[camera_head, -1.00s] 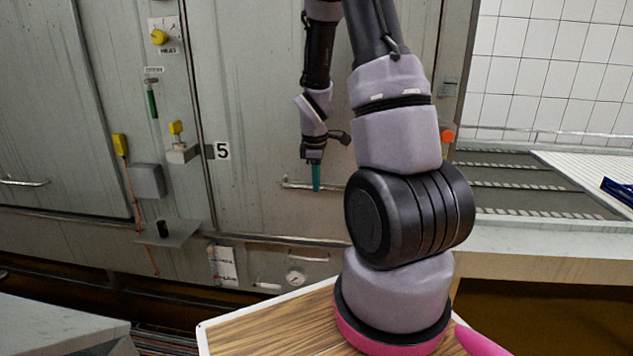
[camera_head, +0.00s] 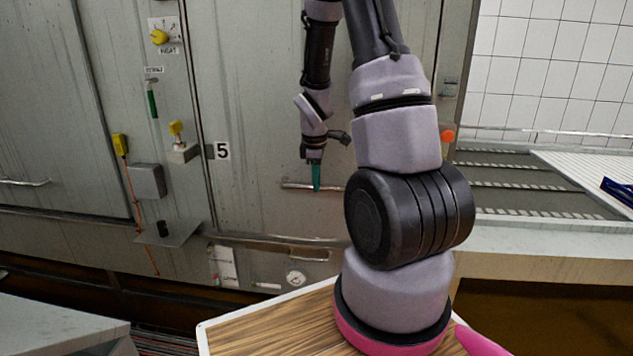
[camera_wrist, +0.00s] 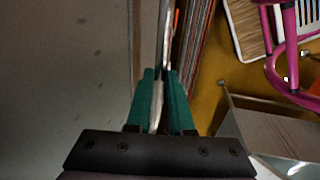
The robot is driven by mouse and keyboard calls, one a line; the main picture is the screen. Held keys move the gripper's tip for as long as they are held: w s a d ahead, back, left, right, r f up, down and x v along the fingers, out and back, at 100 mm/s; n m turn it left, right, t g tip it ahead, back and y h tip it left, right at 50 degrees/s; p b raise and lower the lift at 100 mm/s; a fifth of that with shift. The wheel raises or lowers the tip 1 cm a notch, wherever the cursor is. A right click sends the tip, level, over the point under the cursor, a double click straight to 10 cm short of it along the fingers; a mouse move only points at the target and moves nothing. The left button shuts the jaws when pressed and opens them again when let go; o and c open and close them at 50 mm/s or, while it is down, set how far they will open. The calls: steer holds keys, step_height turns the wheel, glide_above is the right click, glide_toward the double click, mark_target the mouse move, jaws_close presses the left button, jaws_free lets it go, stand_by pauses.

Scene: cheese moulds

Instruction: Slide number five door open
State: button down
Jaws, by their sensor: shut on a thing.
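In the wrist view the two teal fingers of my gripper (camera_wrist: 160,98) close around the bar handle (camera_wrist: 164,45), with the door face (camera_wrist: 60,80) to the left. My arm hides the right part of the door.
A grey box (camera_head: 147,181) and a small shelf (camera_head: 168,234) stick out left of the door. A rail (camera_head: 270,239) runs below it, with a gauge (camera_head: 295,278) underneath. A conveyor (camera_head: 530,185) lies to the right.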

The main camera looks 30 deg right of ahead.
stand_by(0.4)
step_height(320, 180, up, 50)
steer(key=shift+f, duration=0.15)
steer(key=c, duration=0.8)
jaws_free()
steer(key=shift+f, duration=0.1)
steer(key=r, duration=0.3)
steer(key=s+r, duration=0.1)
steer(key=r, duration=0.3)
steer(key=a+r, duration=0.1)
steer(key=r, duration=0.2)
steer(key=shift+s+a+r, duration=0.1)
steer(key=shift+s+r, duration=0.2)
steer(key=shift+s, duration=0.05)
